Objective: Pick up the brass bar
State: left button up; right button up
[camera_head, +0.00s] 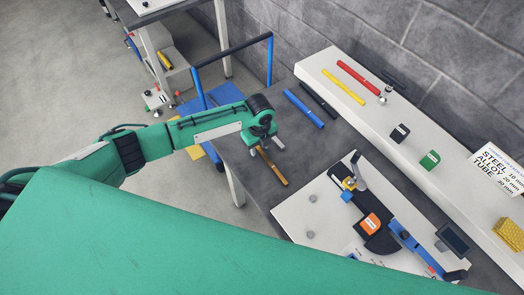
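The brass bar (272,168) is a thin golden-brown bar lying on the dark grey table, near its left edge. Its far end runs up under my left gripper (266,149). My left gripper points down over that end, with its two light fingertips apart, one on each side of the bar. I cannot tell whether the fingers touch the bar or how high they are above the table. My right gripper is not in view.
A blue bar (304,109) and a black bar (318,100) lie beyond the gripper. A white shelf (408,155) behind holds red and yellow bars and small blocks. A white board with a blue-handled device (412,248) lies right of the brass bar. A blue-framed cart (205,99) stands left.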

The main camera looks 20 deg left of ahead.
pick_arm(q)
grip_shut()
jog(key=shift+w+r, duration=0.1)
jog(key=shift+r, duration=0.05)
